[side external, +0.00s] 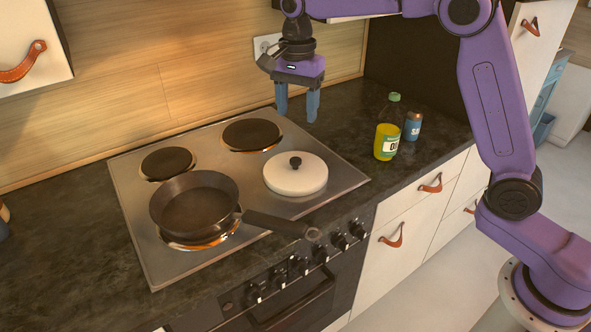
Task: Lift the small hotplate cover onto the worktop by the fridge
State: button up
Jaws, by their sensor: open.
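The small hotplate cover (288,178) is a round, cream-white disc with a black knob (295,161) on top. It sits on the front right hotplate of the steel hob (345,181). My gripper (298,117) is open and empty, fingers pointing down, above the back right part of the hob and behind the cover. It does not touch the cover. The dark stone worktop (352,135) continues to the right of the hob. No fridge can be made out for certain; a tall dark panel (400,62) stands at the worktop's far end.
A dark frying pan (193,205) stands on the front left hotplate, its handle pointing right past the hob's front edge. An oil bottle (388,130) and a blue shaker (413,127) stand on the right worktop. Worktop between the hob and bottle is clear.

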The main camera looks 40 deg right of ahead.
jog(key=w+d+m, duration=0.2)
jog(key=w+m, duration=0.2)
jog(key=w, duration=0.1)
jog(key=m, duration=0.2)
send_over(296, 159)
jog(key=f, duration=1.2)
jog(key=shift+w+a+f, duration=0.1)
jog(key=shift+a+f, duration=0.05)
jog(key=shift+a, duration=0.05)
jog(key=shift+d+f, duration=0.1)
jog(key=shift+f, duration=2.6)
jog(key=c, duration=1.1)
